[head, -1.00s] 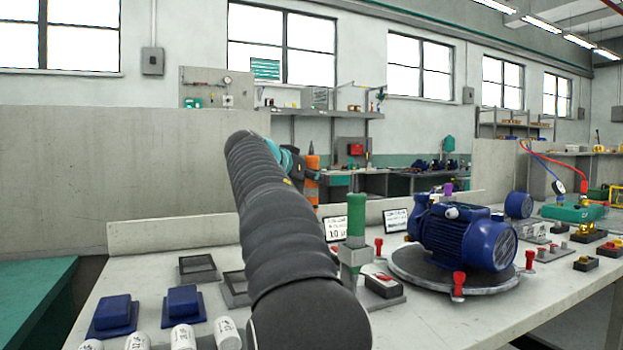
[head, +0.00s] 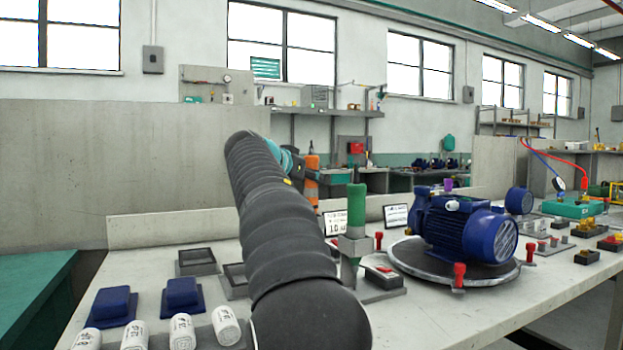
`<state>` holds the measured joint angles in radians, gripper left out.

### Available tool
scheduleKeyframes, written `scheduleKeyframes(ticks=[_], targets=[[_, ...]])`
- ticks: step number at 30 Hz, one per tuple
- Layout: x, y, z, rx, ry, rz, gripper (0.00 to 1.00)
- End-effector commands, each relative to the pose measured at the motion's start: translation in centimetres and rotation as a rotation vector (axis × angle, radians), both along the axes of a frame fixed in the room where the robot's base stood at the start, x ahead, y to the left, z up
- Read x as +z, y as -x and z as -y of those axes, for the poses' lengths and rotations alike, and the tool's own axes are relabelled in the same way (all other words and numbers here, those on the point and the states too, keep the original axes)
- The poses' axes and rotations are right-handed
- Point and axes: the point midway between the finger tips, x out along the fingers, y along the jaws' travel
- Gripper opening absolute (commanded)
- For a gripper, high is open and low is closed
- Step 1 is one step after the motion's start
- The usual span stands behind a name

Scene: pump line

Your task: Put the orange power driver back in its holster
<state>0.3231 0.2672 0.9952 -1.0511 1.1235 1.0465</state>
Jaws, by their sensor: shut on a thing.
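The orange power driver (head: 312,162) shows beyond my arm, upright, with orange above and below a dark middle. My gripper (head: 304,170) is shut on the driver's middle; its fingers are small and partly hidden by my arm. The driver is above the bench's back part. I cannot tell whether this is the holster; no clearly empty holster shows, and my arm hides part of the bench.
A blue motor (head: 462,232) stands on a round plate with red clamps at right. Blue blocks (head: 182,292), white labelled cylinders (head: 226,326) and dark open frames (head: 196,262) lie left of my arm. Two small signs (head: 396,216) stand behind. A low wall (head: 170,225) edges the bench's back.

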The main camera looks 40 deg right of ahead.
Motion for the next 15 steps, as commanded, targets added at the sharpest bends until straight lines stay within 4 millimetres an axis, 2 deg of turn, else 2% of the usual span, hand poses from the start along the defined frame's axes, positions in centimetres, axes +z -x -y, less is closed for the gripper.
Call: scheduleKeyframes(ticks=[15], targets=[[-1.6,0.0,0.0,0.0,0.001,0.001,0.0]])
